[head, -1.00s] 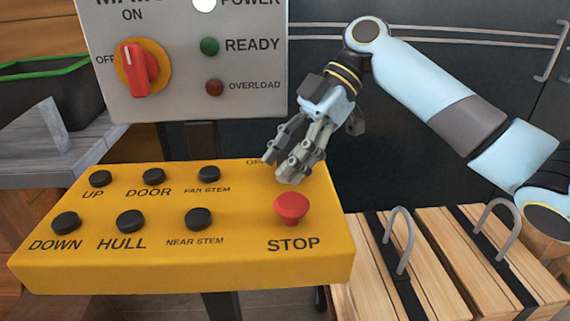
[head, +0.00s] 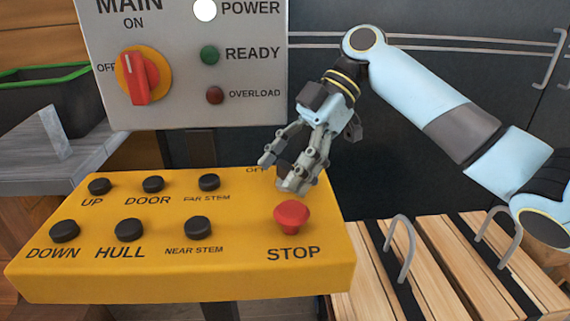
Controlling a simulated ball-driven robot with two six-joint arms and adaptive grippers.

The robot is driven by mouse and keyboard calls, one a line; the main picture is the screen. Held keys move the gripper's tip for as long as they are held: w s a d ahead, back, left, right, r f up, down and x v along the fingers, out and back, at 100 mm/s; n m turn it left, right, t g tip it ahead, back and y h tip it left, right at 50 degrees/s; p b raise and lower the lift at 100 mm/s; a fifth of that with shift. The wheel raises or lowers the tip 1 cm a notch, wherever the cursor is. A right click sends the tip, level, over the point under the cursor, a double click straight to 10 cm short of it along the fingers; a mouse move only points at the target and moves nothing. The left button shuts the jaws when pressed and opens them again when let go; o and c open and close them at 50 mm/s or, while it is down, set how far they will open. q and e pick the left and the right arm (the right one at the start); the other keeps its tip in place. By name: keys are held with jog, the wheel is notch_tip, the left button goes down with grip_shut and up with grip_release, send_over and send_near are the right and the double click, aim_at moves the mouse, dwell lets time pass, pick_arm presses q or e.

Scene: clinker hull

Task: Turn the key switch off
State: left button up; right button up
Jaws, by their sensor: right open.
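The yellow control box (head: 180,285) has an "OFF" label (head: 257,170) at its back right edge, partly covered by my right gripper. My right gripper (head: 279,175) is open, fingers pointing down over this back right corner, just behind the red STOP button (head: 292,217). A dark shape shows between the fingers; I cannot tell whether it is the key switch or part of the gripper. No key is clearly visible. I cannot tell whether the fingertips touch the box. My left gripper is not in view.
A grey panel (head: 185,105) behind carries a red MAIN rotary switch (head: 137,78) and lamps, with the white POWER lamp lit. Several black buttons, including NEAR STEM (head: 198,227), fill the box's left and middle. Wooden crates (head: 450,262) stand at right.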

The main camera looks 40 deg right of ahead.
jog(key=v, duration=1.2)
